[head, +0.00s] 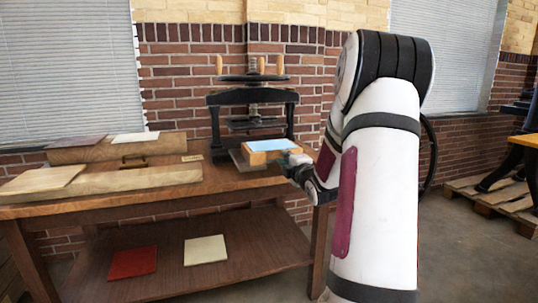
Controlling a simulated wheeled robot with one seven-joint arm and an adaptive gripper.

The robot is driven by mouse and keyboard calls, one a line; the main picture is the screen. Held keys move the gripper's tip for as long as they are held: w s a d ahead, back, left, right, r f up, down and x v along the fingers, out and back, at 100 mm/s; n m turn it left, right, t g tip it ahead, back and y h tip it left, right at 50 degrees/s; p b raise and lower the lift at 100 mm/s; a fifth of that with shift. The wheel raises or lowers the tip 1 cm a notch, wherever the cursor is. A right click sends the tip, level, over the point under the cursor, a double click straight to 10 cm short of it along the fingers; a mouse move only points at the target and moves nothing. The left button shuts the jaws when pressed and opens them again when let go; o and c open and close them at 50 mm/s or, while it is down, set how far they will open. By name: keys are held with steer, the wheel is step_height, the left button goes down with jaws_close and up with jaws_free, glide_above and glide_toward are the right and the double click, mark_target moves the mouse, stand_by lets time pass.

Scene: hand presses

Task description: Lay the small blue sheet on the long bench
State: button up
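A light blue sheet (272,145) lies flat on top of an orange-brown wooden block (258,158), in front of the black hand press. My gripper (293,165) is at the right front corner of this block, close to it or touching it. Its fingers are small and partly hidden, so I cannot tell whether they are open or shut on anything. A long wooden bench (225,182) carries the press and the boards, with a bare strip of top along its front.
The black press (252,97) stands at the bench's back. The lower shelf (170,265) holds a red sheet (133,262) and a cream sheet (205,249).

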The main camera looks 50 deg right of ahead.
glide_toward(271, 145)
steer(key=x, duration=0.3)
steer(key=shift+w+d+f+p, duration=0.1)
steer(key=shift+f+p, duration=0.1)
steer(key=shift+p, duration=0.1)
steer(key=shift+w+d+r+b, duration=0.1)
steer(key=shift+w+d+b, duration=0.25)
steer(key=shift+w+d, duration=0.15)
steer(key=shift+a, duration=0.1)
steer(key=shift+c, duration=0.6)
jaws_close()
step_height(271, 145, up, 3)
